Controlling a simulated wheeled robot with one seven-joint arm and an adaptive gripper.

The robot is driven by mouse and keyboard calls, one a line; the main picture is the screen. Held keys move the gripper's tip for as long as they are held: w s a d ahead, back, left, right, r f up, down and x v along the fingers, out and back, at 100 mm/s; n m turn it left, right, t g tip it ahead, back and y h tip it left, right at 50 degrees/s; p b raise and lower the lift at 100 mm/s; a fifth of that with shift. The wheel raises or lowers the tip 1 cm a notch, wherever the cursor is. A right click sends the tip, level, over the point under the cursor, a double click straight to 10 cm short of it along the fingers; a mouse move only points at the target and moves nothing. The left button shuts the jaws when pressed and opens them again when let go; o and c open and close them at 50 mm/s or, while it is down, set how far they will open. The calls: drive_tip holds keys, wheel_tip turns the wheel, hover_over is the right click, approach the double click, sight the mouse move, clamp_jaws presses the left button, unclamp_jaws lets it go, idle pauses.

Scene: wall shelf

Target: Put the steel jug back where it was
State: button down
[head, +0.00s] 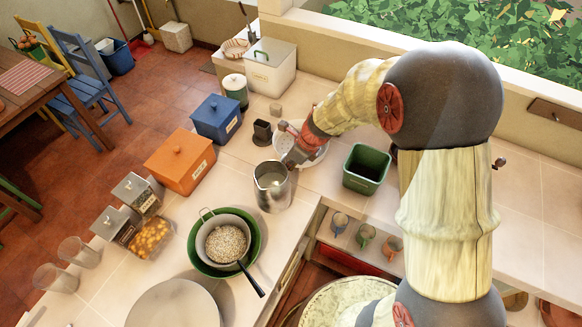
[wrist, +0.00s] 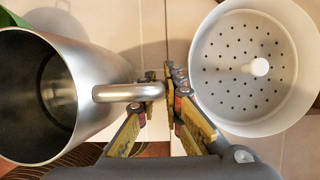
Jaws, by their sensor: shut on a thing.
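The steel jug (head: 272,190) is upright and open-topped, in the middle of the counter in the head view. In the wrist view the jug (wrist: 110,75) fills the left side, its handle (wrist: 130,93) pointing right toward my fingers. My gripper (head: 292,156) is at the handle, on the jug's far right side. In the wrist view my gripper (wrist: 163,95) has its fingers closed on the end of the handle. I cannot tell whether the jug's base touches the counter.
A white perforated strainer (wrist: 225,90) stands just right of my fingers. A dark green bin (head: 366,168) is to the right. A green bowl (head: 197,257) with a pot of grains is in front-left. Orange (head: 179,160) and blue (head: 216,119) boxes line the left edge. Mugs (head: 366,237) sit lower right.

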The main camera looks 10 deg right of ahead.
drive_tip(key=shift+d+b+x, duration=0.2)
drive_tip(key=shift+b+x, duration=0.15)
drive_tip(key=shift+x, duration=0.65)
drive_tip(key=shift+d+b+x, duration=0.2)
drive_tip(key=shift+b+x, duration=0.15)
drive_tip(key=shift+x, duration=0.6)
drive_tip(key=shift+f, duration=0.25)
drive_tip(key=c, duration=2.2)
unclamp_jaws()
drive_tip(key=shift+s+f, duration=0.1)
drive_tip(key=shift+s, duration=0.05)
